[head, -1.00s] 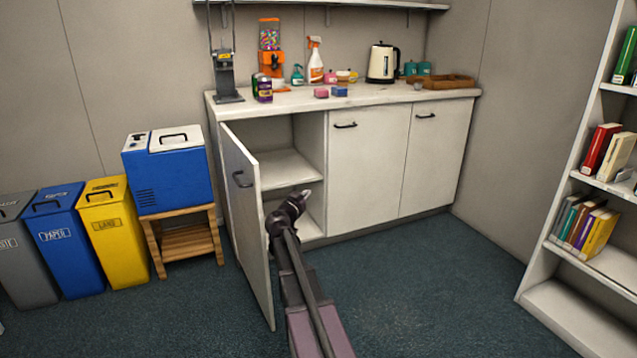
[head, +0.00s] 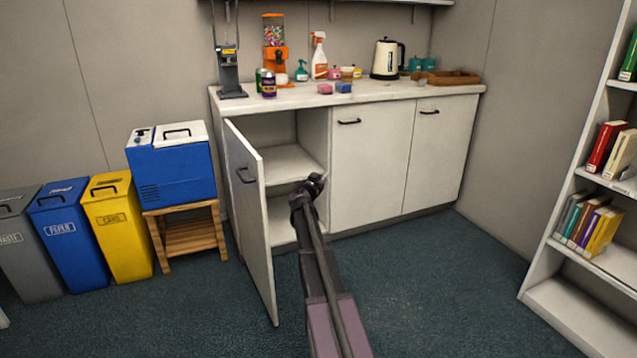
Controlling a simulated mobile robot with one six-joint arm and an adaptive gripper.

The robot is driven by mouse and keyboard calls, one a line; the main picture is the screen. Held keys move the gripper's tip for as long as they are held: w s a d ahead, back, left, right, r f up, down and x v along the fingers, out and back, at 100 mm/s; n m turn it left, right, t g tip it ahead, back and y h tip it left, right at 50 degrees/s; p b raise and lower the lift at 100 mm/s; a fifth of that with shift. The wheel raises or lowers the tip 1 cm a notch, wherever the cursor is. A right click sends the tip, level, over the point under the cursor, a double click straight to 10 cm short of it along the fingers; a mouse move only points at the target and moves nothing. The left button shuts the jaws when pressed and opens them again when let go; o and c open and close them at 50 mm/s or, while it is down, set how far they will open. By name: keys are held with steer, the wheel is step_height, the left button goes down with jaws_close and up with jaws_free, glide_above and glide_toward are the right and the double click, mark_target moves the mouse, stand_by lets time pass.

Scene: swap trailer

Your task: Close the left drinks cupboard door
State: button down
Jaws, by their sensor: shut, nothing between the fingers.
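The left drinks cupboard door (head: 249,221) is white and stands wide open, hinged at the cupboard's left side and swung out toward me. Its dark handle (head: 244,175) is on the face turned to the left. The open cupboard compartment (head: 286,165) shows a shelf and looks empty where I can see it. My gripper (head: 317,182) is shut and empty, in front of the compartment's right edge, to the right of the door and apart from it. My arm hides part of the lower compartment.
Two shut doors (head: 369,165) stand to the right of the opening. The counter (head: 380,93) holds a kettle, bottles, cans and a candy dispenser. A blue cooler (head: 170,166) on a wooden stool and several bins (head: 114,228) stand left of the door. A bookshelf (head: 590,285) is at right; the floor between is clear.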

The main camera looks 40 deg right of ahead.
steer(key=shift+x, duration=1.2)
steer(key=shift+a, duration=0.1)
stand_by(0.9)
steer(key=v, duration=1.2)
steer(key=s+a+f+n+g+y+p, duration=0.1)
steer(key=s+a+f+n+g+y, duration=0.2)
steer(key=s+a, duration=0.5)
steer(key=s+a+f+n+g+y+p, duration=0.1)
steer(key=s+a+f+n+g+y, duration=0.2)
steer(key=a, duration=1.6)
steer(key=s+a+f+n+g+y+p, duration=0.1)
steer(key=s+a+f+n+g+y, duration=0.2)
steer(key=s+a, duration=1.1)
step_height(320, 180, down, 6)
steer(key=n+y, duration=0.3)
steer(key=y, duration=0.3)
steer(key=shift+y, duration=0.3)
